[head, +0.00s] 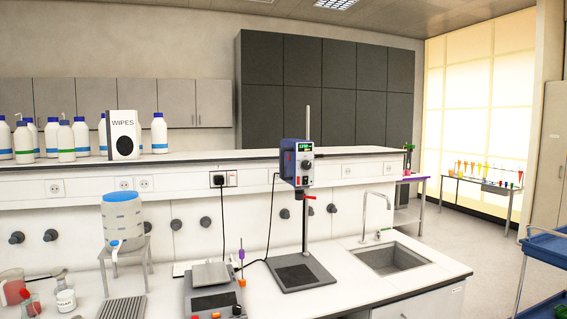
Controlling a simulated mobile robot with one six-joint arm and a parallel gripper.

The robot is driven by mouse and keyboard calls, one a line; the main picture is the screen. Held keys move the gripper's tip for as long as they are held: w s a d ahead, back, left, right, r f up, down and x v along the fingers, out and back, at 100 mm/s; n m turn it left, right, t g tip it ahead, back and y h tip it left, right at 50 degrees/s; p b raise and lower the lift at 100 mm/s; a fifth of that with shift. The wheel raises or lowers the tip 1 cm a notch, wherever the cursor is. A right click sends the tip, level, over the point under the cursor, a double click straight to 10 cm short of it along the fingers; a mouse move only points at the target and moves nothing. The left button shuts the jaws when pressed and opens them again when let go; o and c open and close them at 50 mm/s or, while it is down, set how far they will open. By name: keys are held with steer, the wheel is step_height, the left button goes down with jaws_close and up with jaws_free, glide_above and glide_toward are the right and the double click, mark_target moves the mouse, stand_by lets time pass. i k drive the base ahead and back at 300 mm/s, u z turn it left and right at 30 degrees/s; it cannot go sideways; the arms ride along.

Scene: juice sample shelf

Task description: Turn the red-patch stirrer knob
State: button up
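An overhead stirrer (296,160) with a dark blue housing and light front panel hangs on a vertical rod stand in the middle of the head view. Its panel has a lit green display (304,147) at the top and a dark round knob (306,164) below it. A small red patch (299,182) shows low on the panel. The knob's exact angle is too small to read. The stand's dark base plate (301,275) rests on the white bench. My gripper is not in view, and nothing touches the stirrer.
A sink (393,257) with a tap is to the right. A blue-topped jug (122,215) on a metal stand and beakers (12,287) are at left. A blue cart (545,245) stands far right.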

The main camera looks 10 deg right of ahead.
mark_target(306, 164)
steer(key=u, duration=0.05)
steer(key=i, duration=0.9)
steer(key=z, duration=0.05)
